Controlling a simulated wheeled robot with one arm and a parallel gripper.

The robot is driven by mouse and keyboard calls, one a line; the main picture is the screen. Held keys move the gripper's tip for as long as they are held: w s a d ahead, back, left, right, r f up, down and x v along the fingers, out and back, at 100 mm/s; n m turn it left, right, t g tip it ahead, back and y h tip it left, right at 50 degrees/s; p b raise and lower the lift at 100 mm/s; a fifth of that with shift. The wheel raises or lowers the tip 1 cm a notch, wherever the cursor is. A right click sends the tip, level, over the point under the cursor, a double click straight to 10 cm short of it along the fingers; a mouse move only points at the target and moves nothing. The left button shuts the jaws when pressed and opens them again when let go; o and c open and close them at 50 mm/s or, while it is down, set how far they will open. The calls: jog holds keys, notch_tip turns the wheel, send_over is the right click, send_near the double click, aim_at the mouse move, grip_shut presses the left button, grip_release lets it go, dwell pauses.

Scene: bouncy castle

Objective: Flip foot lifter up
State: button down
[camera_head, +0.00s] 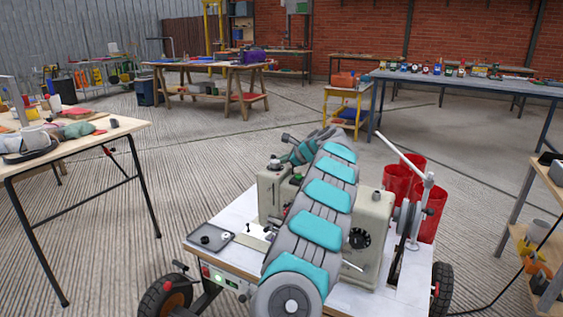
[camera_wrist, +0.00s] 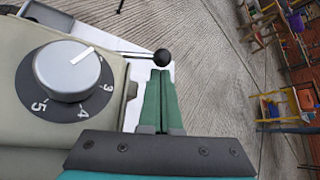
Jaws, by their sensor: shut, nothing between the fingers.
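The cream sewing machine (camera_head: 372,225) stands on a white wheeled table, partly hidden behind my arm. In the wrist view its body (camera_wrist: 45,130) fills the left side, with a numbered silver dial (camera_wrist: 68,70). A thin rod with a black ball knob (camera_wrist: 161,57) sticks out past the dial; it looks like the foot lifter, but I cannot be sure. My gripper (camera_wrist: 160,75) is shut and empty, its green fingers pointing at the knob. The fingertips appear right by the knob; I cannot tell whether they touch. In the head view my arm hides much of the machine's middle.
The white table top (camera_head: 345,301) carries a small grey tray (camera_head: 211,237) at left. A white lever (camera_head: 405,158) and red buckets (camera_head: 397,184) stand at right. A wooden workbench (camera_head: 75,143) is at left. The ribbed floor beyond is mostly clear.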

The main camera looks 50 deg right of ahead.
jog(key=shift+a+r+b, duration=0.1)
jog(key=shift+r+b, duration=0.15)
jog(key=shift+b, duration=0.15)
